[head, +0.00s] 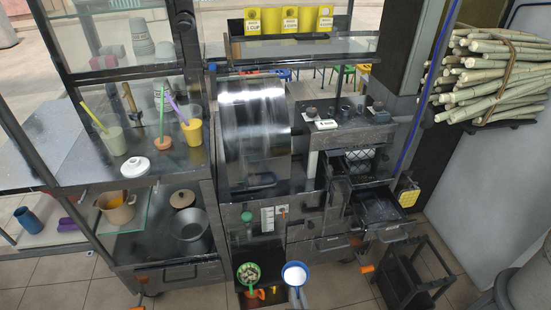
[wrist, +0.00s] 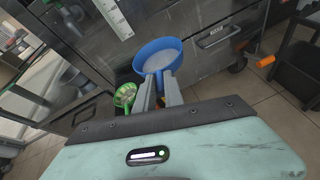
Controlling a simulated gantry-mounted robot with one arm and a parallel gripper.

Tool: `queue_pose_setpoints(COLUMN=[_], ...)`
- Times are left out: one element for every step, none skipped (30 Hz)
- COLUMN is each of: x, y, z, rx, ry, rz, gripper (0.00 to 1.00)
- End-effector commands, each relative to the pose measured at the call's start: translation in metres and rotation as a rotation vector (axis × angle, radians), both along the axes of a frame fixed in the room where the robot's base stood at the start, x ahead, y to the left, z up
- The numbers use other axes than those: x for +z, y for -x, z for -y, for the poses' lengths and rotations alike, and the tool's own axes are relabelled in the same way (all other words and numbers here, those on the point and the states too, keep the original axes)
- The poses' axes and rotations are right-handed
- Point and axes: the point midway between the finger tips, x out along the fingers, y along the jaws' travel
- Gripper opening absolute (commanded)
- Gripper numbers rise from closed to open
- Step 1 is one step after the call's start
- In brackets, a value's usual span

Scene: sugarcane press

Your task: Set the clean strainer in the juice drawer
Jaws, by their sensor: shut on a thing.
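The blue strainer (head: 294,273) has a pale, empty-looking mesh and is at the bottom of the head view, in front of the press cabinet. In the wrist view, my gripper (wrist: 159,88) is shut at the near side of the blue strainer (wrist: 157,52), its handle hidden between the fingers. A green strainer (head: 249,273) holding pale chunks is just left of it, and it also shows in the wrist view (wrist: 125,95). An open drawer (head: 383,210) with a dark inside is at the right of the press. I cannot tell which drawer is the juice drawer.
The steel press drum (head: 254,135) stands above the cabinet. A yellow sponge-like block (head: 408,197) is by the open drawer. A black rack (head: 415,277) stands on the floor at right. Glasses and a bowl fill the left shelves.

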Motion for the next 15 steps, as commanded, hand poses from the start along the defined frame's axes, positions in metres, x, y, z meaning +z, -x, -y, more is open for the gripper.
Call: queue_pose_setpoints(x=[0.019,0.028,0.04,0.05,0.059,0.074,0.085,0.097,0.113,0.124,0.137,0.155,0.17,0.181,0.195], y=[-0.012,-0.018,-0.026,-0.031,-0.037,-0.045,-0.05,-0.056,-0.063,-0.068,-0.074,-0.081,-0.086,-0.09,-0.095], z=[0.002,0.007,0.014,0.019,0.024,0.029,0.033,0.037,0.042,0.047,0.05,0.054,0.055,0.057,0.06], rx=[-0.01,-0.028,-0.049,-0.065,-0.082,-0.1,-0.117,-0.134,-0.153,-0.172,-0.187,-0.207,-0.217,-0.23,-0.244], ry=[0.006,0.004,0.005,0.005,0.006,0.005,0.004,0.003,0.003,0.002,0.0,0.0,-0.003,-0.004,-0.005], rz=[0.006,0.005,0.004,0.004,0.003,0.004,0.005,0.006,0.007,0.004,0.007,0.008,0.011,0.01,0.007], gripper=[0.0,0.0,0.0,0.0,0.0,0.0,0.0,0.0,0.0,0.0,0.0,0.0,0.0,0.0,0.0])
